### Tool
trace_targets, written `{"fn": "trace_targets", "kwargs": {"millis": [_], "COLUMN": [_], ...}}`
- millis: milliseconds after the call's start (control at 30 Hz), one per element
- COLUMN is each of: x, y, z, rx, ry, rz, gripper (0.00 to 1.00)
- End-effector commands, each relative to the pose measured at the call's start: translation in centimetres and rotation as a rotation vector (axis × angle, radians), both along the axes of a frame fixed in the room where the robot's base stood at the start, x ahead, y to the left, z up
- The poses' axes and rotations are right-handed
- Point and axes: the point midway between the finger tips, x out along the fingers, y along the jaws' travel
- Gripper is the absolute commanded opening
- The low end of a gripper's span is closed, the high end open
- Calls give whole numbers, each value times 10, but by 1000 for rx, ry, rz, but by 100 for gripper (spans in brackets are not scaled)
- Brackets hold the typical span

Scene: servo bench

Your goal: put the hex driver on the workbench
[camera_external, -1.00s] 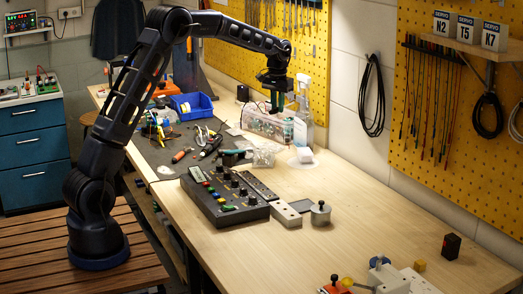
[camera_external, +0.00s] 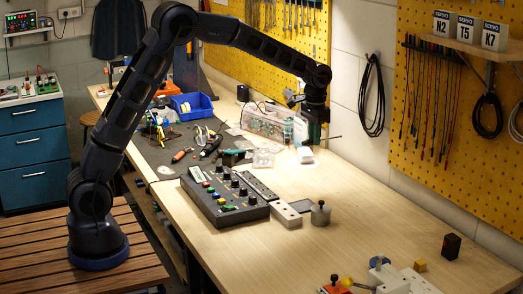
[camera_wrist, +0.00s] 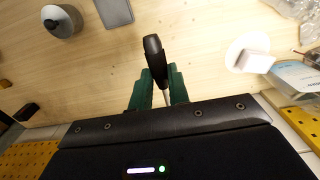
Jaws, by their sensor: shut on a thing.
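The hex driver (camera_wrist: 153,58) has a black handle and a thin metal shaft. In the wrist view it is between the green fingers of my gripper (camera_wrist: 158,92), which is shut on it, with the handle pointing up the picture. In the external view my gripper (camera_external: 312,132) is above the far right side of the workbench (camera_external: 330,250). A thin dark rod sticks out to its right there; most of the driver is hidden or too small to make out. The pale wooden bench top also fills the wrist view behind the driver (camera_wrist: 200,35).
A control box (camera_external: 222,200), a white block (camera_external: 286,215) and a grey knobbed cylinder (camera_external: 320,214) stand on the bench. A white item (camera_external: 305,155) and a clear case (camera_external: 265,122) lie near my gripper.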

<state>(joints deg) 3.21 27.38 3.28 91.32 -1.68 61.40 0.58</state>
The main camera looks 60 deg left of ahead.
Motion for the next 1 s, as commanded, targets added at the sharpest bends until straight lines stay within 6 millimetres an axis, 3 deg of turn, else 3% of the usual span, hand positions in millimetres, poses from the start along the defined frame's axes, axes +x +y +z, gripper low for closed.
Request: {"fn": "trace_targets", "kwargs": {"millis": [500,867,1000], "x": [0,0,0], "y": [0,0,0], "z": [-109,-136,-155], "rx": [0,0,0], "ry": [1,1,2], "rz": [1,1,1], "gripper": [0,0,0]}}
